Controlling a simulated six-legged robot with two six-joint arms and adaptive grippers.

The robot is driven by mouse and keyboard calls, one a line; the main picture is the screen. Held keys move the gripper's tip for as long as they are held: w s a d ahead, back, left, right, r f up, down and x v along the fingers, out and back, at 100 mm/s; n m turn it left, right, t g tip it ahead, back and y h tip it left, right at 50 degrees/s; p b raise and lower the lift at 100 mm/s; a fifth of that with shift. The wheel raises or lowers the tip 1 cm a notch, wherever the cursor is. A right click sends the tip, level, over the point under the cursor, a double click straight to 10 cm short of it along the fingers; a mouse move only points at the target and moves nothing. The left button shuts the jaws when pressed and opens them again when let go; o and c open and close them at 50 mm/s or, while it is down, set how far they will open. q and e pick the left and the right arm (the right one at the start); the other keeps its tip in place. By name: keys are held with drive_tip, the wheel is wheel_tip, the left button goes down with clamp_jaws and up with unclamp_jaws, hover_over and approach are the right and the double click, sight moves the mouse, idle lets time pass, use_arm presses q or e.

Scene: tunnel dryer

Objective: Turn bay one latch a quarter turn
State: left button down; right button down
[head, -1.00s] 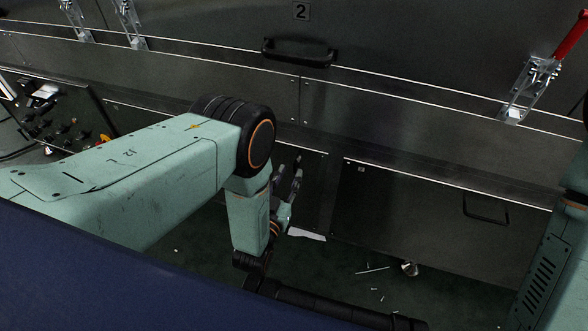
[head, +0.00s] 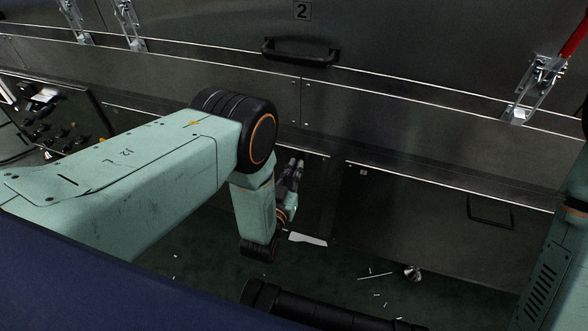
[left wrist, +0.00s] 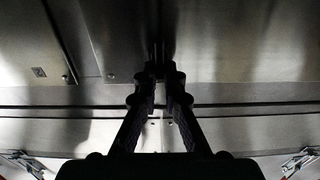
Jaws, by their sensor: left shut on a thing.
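My left gripper (head: 297,164) is at the lower panels of the dryer, near the top edge of a dark lower door. Its fingers are drawn together. In the left wrist view the fingers (left wrist: 160,73) converge on a small dark part, which I take to be the bay one latch (left wrist: 159,48). The fingertips and the dark surroundings hide most of it, so its angle cannot be told. In the head view the latch is hidden behind the fingers. My right gripper is out of view.
A dark handle (head: 300,52) sits on the upper panel below the number plate 2 (head: 302,10). A red-handled toggle clamp (head: 533,85) is at the right. A control panel (head: 45,115) stands at the left. White scrap (head: 308,239) and small debris lie on the green floor.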

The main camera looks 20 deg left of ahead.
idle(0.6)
use_arm(q)
drive_tip(key=m, duration=0.4)
drive_tip(key=d+f+m, duration=0.1)
drive_tip(key=m, duration=0.3)
drive_tip(key=m+b, duration=0.1)
drive_tip(key=m, duration=0.4)
drive_tip(key=shift+s+d+f, duration=0.1)
drive_tip(key=shift+d+f, duration=0.05)
drive_tip(key=shift+d, duration=0.2)
drive_tip(key=m, duration=0.2)
drive_tip(key=m+b, duration=0.1)
drive_tip(key=m, duration=0.1)
drive_tip(key=shift+f+m, duration=0.35)
drive_tip(key=shift+m, duration=0.05)
drive_tip(key=c, duration=1.5)
unclamp_jaws()
drive_tip(key=shift+o, duration=0.2)
drive_tip(key=shift+d, duration=0.1)
